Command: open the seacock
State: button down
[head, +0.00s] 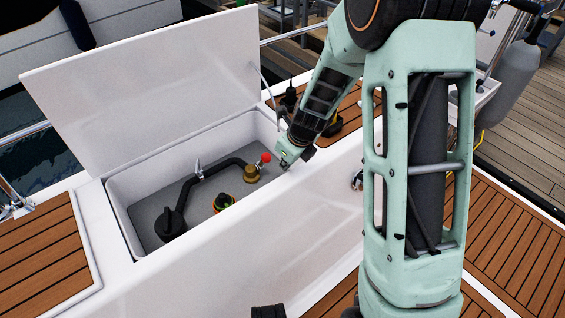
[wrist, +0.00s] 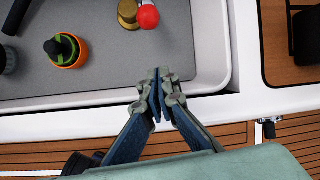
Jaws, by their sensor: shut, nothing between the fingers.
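The seacock is a brass fitting (head: 251,174) with a red ball knob (head: 265,157), low in the right part of an open white locker (head: 128,215). A black hose runs left from it. My gripper (head: 284,163) is at the locker's right end, right of the red knob and apart from it. In the wrist view the brass body (wrist: 127,13) and red knob (wrist: 148,16) are at the top edge, partly cut off. My gripper (wrist: 161,76) is below them there, shut and empty, its tips over the locker's near edge. The handle's lever is mostly hidden by the knob.
The locker's lid (head: 150,75) stands raised at the back. An orange, black and green item (head: 223,202) and a dark round fitting (head: 170,224) are inside the locker. Dark gear (head: 333,127) stands on the teak deck behind my arm.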

aim_at(263, 162)
jog(key=b+x, duration=0.3)
jog(key=x, duration=0.5)
jog(key=shift+s+f, duration=0.1)
jog(key=w+a+r, duration=0.2)
jog(key=r, duration=0.1)
jog(key=shift+w+a, duration=0.1)
jog(key=shift+a, duration=0.05)
